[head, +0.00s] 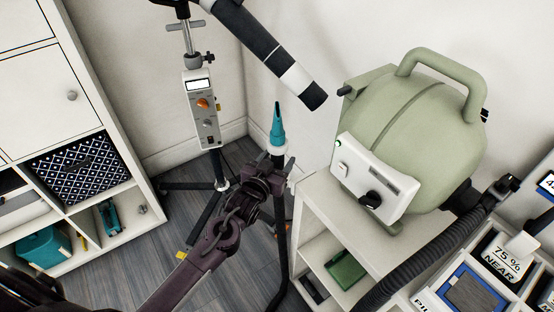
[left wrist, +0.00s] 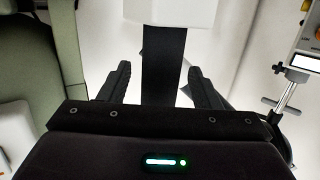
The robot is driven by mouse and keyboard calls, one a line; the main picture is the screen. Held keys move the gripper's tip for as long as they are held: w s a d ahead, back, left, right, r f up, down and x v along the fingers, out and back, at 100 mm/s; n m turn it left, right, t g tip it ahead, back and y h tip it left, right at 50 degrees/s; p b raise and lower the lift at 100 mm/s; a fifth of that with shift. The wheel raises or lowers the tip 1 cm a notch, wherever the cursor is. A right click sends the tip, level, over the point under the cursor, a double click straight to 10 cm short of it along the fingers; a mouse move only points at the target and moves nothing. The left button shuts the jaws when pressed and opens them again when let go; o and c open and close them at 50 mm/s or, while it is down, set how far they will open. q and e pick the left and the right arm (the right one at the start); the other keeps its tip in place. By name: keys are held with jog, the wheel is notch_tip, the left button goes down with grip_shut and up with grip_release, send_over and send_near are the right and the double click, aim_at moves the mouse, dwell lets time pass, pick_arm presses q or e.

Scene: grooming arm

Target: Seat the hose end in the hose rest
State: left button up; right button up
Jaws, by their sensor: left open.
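The hose end is a teal nozzle (head: 278,128) with a white collar (head: 277,150), pointing up beside the shelf in the head view. A black hose (head: 282,235) runs down below it. My left gripper (head: 266,178) is just under the collar. In the left wrist view its two fingers (left wrist: 161,85) are open, one on each side of the black hose (left wrist: 163,62), with a gap on both sides. A white block, which looks like the collar (left wrist: 168,10), shows above. The hose rest cannot be picked out with certainty. My right gripper is not in view.
A green dryer (head: 415,125) stands on a white shelf (head: 320,200) at right, with a ribbed hose (head: 425,262). A stand carries a control box (head: 201,108). A thick black tube with a white band (head: 297,77) slants down above the nozzle. A white cabinet (head: 80,110) is at left.

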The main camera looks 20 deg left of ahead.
pick_arm(q)
jog(key=s+r, duration=0.1)
jog(key=s, duration=0.6)
jog(key=shift+s+a, duration=0.35)
jog(key=shift+a, duration=0.1)
jog(key=shift+r, duration=0.1)
jog(key=s+a+f+g+y, duration=0.1)
jog(key=s+f+g, duration=0.3)
jog(key=f, duration=0.7)
jog(key=s+a+f+g, duration=0.15)
jog(key=s+f, duration=0.35)
jog(key=f, duration=0.7)
jog(key=s+a+f+g+y, duration=0.1)
jog(key=s+a+f+g, duration=0.3)
jog(key=f, duration=0.7)
jog(key=s+f+g, duration=0.2)
jog(key=s+f, duration=0.3)
jog(key=s, duration=0.4)
jog(key=s+d+f+g, duration=0.1)
jog(key=s+f, duration=0.4)
jog(key=s, duration=0.5)
jog(key=s+d+f+m+g, duration=0.1)
jog(key=s+f+g, duration=0.1)
jog(key=s+f, duration=0.4)
jog(key=s, duration=0.4)
jog(key=shift+g+p, duration=0.35)
jog(key=shift+w, duration=0.1)
